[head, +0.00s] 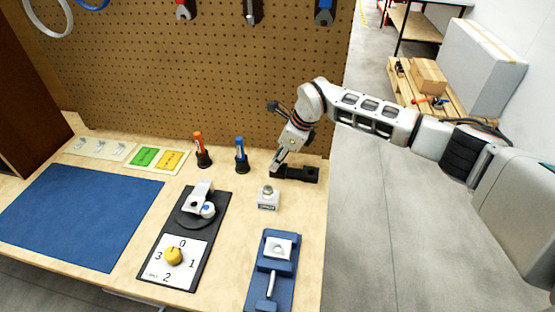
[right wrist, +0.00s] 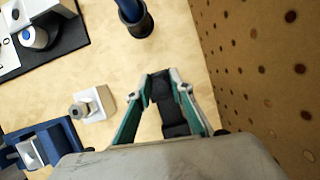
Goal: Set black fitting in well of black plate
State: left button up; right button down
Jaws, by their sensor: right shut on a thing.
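The black plate (head: 304,175) lies flat on the wooden table near its back right corner, below the pegboard. In the head view my right gripper (head: 278,168) points down at the plate's left end. In the right wrist view the right gripper (right wrist: 162,80) is shut on a dark piece between its fingertips, the black fitting (right wrist: 161,90). The black plate (right wrist: 176,130) shows behind it between the fingers. Fitting and plate are both black, so I cannot tell whether the fitting touches the plate or sits in a well. My left gripper is not in view.
A small white block with a knob (head: 268,198) and a blue vise (head: 273,268) stand in front of the plate. A blue marker in a holder (head: 241,156) is to the left. The pegboard (head: 220,70) rises close behind. A blue mat (head: 80,215) lies far left.

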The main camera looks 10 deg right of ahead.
jog(key=shift+s+f, duration=0.1)
jog(key=shift+f, duration=0.1)
jog(key=c, duration=1.7)
grip_release()
jog(key=o, duration=0.6)
jog(key=shift+r, duration=0.1)
jog(key=shift+r+p, duration=2.25)
jog(key=shift+r, duration=1.3)
